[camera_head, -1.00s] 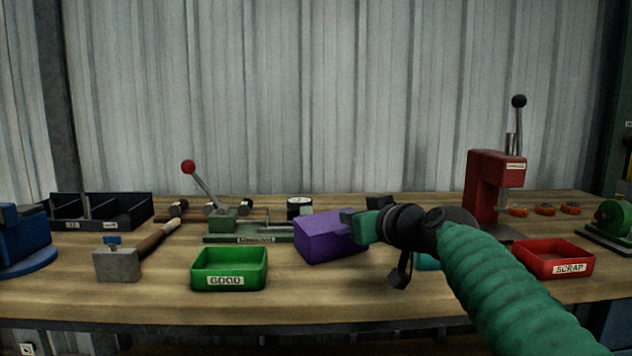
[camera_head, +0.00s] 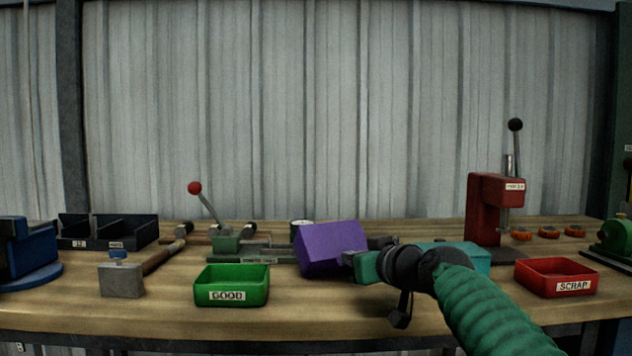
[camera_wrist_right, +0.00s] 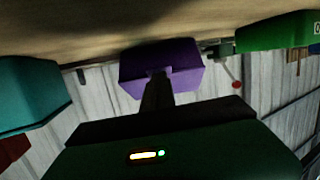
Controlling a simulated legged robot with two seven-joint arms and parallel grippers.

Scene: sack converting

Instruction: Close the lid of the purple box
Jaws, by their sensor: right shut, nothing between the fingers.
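The purple box (camera_head: 328,243) stands on the workbench near the middle of the head view. It looks tilted, with a broad slanted face toward me; I cannot tell its lid from its body or whether the lid is open. My right gripper (camera_head: 350,258) is shut and empty, at the lower right side of the box, touching it or very near. In the right wrist view, which is upside down, the box (camera_wrist_right: 135,72) is straight ahead of the dark fingers (camera_wrist_right: 158,78). My left gripper is out of view.
A green GOOD tray (camera_head: 232,284) stands left of the box. A teal box (camera_head: 470,254) is behind my right arm, partly hidden. A red SCRAP tray (camera_head: 556,277) and red press (camera_head: 490,208) are at the right. A green lever tool (camera_head: 228,240) stands behind.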

